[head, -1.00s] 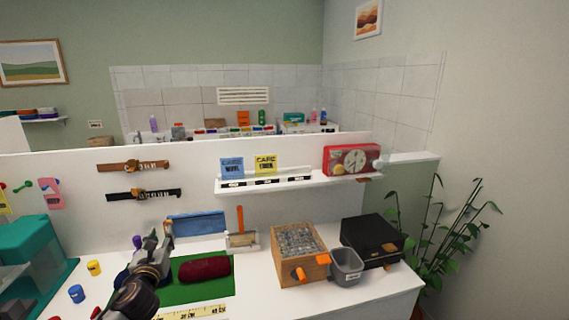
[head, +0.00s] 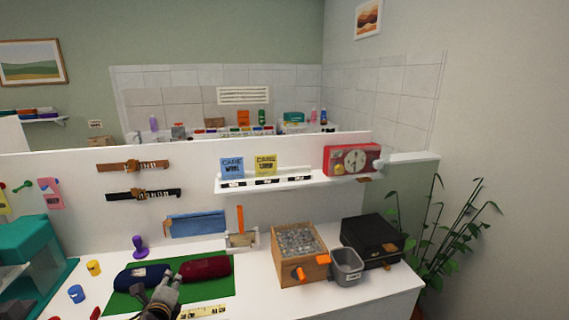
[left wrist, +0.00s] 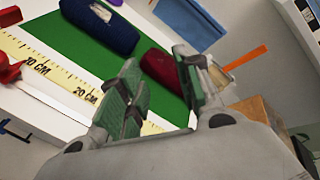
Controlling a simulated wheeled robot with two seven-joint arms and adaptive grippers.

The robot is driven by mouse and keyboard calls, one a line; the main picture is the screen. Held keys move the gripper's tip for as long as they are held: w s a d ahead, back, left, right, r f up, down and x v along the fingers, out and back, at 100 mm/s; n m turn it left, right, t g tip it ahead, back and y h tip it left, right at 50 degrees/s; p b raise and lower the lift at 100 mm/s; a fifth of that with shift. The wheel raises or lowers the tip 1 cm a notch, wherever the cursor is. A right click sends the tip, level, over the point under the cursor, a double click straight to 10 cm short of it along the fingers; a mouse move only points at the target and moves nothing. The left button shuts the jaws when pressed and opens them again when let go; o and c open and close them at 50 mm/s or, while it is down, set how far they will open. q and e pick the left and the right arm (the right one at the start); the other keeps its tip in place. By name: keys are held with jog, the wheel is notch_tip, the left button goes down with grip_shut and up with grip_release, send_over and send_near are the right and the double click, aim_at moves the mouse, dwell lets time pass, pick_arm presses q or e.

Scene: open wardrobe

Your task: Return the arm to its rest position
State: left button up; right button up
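My left gripper (head: 167,287) is at the front edge of the green mat (head: 226,290), low in the head view. In the left wrist view its two green-padded fingers (left wrist: 158,95) stand apart with nothing held between them. A dark blue roll (head: 143,274) and a dark red roll (head: 205,267) lie side by side on the mat, beyond the gripper. Both also show in the left wrist view, the blue roll (left wrist: 98,22) at the top and the red roll (left wrist: 160,68) partly hidden behind the fingers. My right gripper is not in view.
A yellow ruler (head: 204,312) lies along the mat's front. A purple-handled tool (head: 139,246), a yellow cup (head: 94,268) and a blue cup (head: 77,293) stand to the left. A wooden box (head: 300,262), a grey bin (head: 346,266) and a black box (head: 373,240) stand right.

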pick_arm(q)
jog(key=s+d+f+n+g+h, duration=0.2)
jog(key=s+d+f+n+g, duration=0.15)
jog(key=s+n, duration=0.4)
jog(key=s+d+f+n+g+h, duration=0.1)
jog(key=s+d+f+n+g, duration=0.35)
jog(key=s, duration=0.45)
jog(key=s+d+f+n+g+h, duration=0.15)
jog(key=s+d+f+n, duration=0.25)
jog(key=s+n, duration=0.4)
notch_tip(320, 180, down, 33)
jog(key=s+g, duration=0.1)
jog(key=s, duration=0.2)
jog(key=s+a+f, duration=0.2)
jog(key=s+f, duration=0.8)
jog(key=s, duration=0.1)
jog(key=s+a+f+g, duration=0.1)
jog(key=s+a+f, duration=0.1)
jog(key=s+f, duration=0.8)
jog(key=shift+s+a+f+m, duration=0.2)
jog(key=shift+s+a+m, duration=0.15)
jog(key=shift+s, duration=0.2)
jog(key=shift+s, duration=0.1)
